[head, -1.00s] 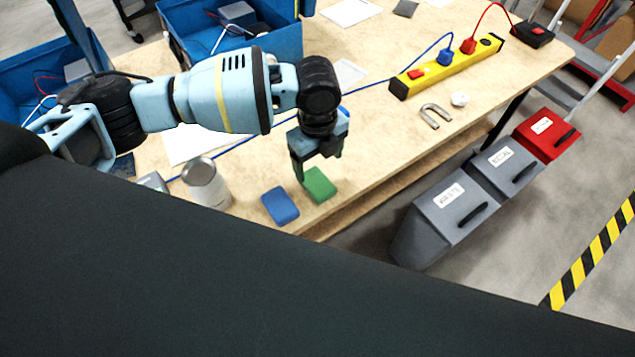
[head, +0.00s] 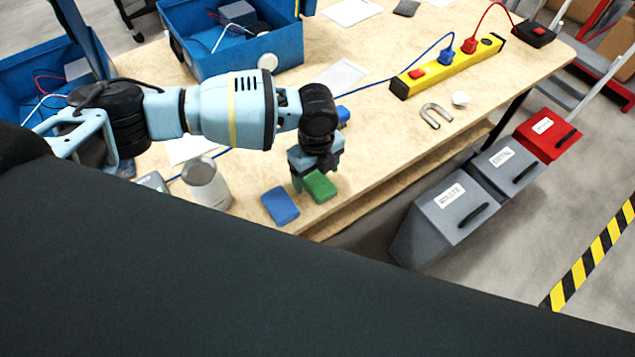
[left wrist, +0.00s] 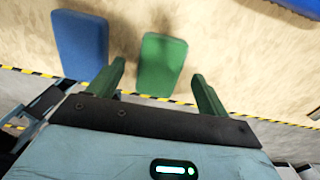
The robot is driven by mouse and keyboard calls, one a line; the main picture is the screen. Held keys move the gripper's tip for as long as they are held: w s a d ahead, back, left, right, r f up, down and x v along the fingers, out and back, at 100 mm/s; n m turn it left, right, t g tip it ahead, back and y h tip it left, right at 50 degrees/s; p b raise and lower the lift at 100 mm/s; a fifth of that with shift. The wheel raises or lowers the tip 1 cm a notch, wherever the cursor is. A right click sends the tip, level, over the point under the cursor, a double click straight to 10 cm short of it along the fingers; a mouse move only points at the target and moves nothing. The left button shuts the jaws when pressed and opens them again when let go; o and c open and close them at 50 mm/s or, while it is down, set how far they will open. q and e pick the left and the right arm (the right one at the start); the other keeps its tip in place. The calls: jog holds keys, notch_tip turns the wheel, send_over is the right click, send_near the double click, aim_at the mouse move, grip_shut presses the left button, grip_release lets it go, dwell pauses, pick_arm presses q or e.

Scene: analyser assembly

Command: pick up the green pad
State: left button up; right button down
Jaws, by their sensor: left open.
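The green pad (head: 320,187) lies flat on the wooden table near its front edge. It also shows in the left wrist view (left wrist: 162,64), ahead of the fingertips and between their lines. My left gripper (head: 316,178) is over the pad's far side in the head view, with its fingers pointing down. In the left wrist view its two green fingers (left wrist: 160,75) are apart, with nothing between them. A blue pad (head: 280,206) lies just left of the green pad; it also shows in the left wrist view (left wrist: 81,44). My right gripper is in neither view.
A metal can (head: 205,184) stands left of the pads. A yellow power strip (head: 448,68), a horseshoe magnet (head: 436,115) and blue bins (head: 245,50) are farther back. Grey waste boxes (head: 447,212) stand beyond the table's front edge.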

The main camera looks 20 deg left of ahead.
pick_arm(q)
jog(key=shift+f, duration=0.85)
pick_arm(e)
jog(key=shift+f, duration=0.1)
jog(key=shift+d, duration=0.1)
pick_arm(q)
jog(key=c, duration=1.1)
jog(key=shift+r, duration=0.15)
